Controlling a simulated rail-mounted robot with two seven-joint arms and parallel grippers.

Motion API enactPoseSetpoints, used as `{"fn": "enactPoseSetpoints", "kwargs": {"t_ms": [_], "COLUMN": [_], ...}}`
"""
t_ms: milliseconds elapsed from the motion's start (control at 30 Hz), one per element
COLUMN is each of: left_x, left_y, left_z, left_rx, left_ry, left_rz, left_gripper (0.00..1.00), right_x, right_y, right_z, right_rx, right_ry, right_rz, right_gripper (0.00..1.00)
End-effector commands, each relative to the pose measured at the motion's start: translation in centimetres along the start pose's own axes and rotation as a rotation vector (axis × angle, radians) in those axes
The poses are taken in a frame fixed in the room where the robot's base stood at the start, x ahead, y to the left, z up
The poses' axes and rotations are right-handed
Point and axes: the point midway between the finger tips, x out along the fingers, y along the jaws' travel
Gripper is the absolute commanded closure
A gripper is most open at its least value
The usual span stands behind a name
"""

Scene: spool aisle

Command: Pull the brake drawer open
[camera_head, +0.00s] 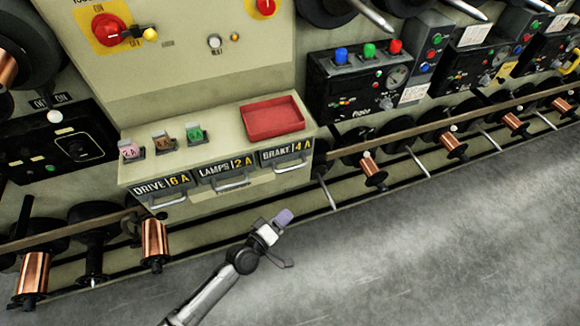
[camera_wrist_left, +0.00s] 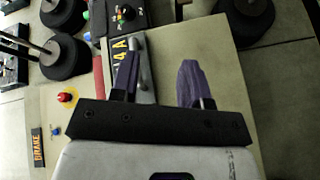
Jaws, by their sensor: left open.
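The brake drawer (camera_head: 286,153) is the right one of three drawers under the cream cabinet's ledge. Its label reads 4 A and its front looks shut, in line with the others. Its silver bar handle (camera_head: 291,166) hangs below the label. My left gripper (camera_head: 284,217) is open with purple fingers, below and in front of that drawer. In the left wrist view the open fingers (camera_wrist_left: 157,80) point at the drawer front. The handle (camera_wrist_left: 144,65) appears between them, close to the left finger; I cannot tell whether they touch. My right gripper is out of view.
The lamps drawer (camera_head: 224,171) and drive drawer (camera_head: 163,190) sit to the left. A red tray (camera_head: 274,118) and pink, brown and green fuses stand on the ledge. Copper spools (camera_head: 155,240) line a low rail. The grey floor (camera_head: 430,250) in front is clear.

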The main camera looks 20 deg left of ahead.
Motion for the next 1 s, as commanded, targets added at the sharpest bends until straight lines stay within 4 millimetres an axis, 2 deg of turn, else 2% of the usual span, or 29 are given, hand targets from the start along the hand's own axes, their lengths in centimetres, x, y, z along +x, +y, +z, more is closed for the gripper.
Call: {"fn": "enactPoseSetpoints", "kwargs": {"t_ms": [100,200,333,467,1000], "left_x": [-0.2,-0.6,-0.8,-0.1,8.7], "left_y": [0.8,1.3,1.6,1.7,2.6], "left_z": [-2.5,-4.0,-5.1,-5.3,-8.2], "left_rx": [-0.113,-0.171,-0.216,-0.245,-0.243], "left_ry": [0.152,0.242,0.305,0.306,0.304], "left_rz": [0.062,0.102,0.138,0.146,0.145], "left_gripper": [0.58,0.58,0.58,0.58,0.58], "right_x": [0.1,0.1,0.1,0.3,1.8], "right_y": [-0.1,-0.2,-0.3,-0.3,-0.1], "right_z": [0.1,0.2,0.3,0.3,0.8], "right_rx": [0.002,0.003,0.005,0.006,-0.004], "right_ry": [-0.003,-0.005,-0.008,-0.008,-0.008], "right_rz": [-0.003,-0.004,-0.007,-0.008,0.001], "right_gripper": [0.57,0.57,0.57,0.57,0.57]}}
